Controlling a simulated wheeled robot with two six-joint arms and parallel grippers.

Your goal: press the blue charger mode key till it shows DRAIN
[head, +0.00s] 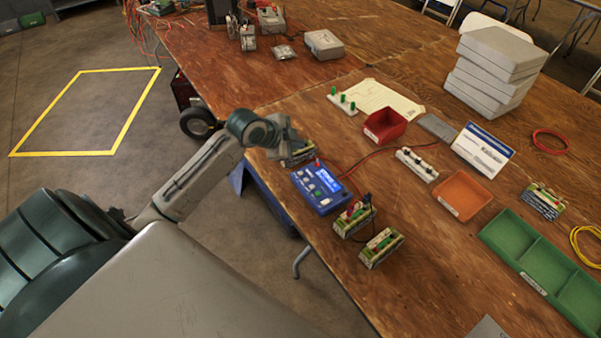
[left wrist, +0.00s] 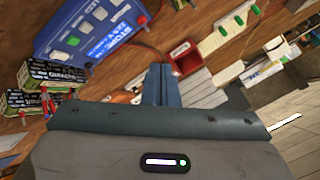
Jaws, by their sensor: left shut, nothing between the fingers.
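The blue charger (head: 318,188) lies on the wooden table near its front edge, with a lit display (head: 326,177) and several small white and green keys. In the left wrist view the charger (left wrist: 55,35) is at the upper left, and its display (left wrist: 112,40) seems to read STORE, seen tilted. I cannot tell which key is the mode key. My left gripper (head: 292,140) is beyond the charger's far left end, apart from its keys. Its fingers (left wrist: 161,85) are shut and empty in the left wrist view. My right gripper is not in view.
A red bin (head: 385,125), an orange tray (head: 463,195) and a green tray (head: 540,268) lie farther right. A red cable runs across the table behind the charger.

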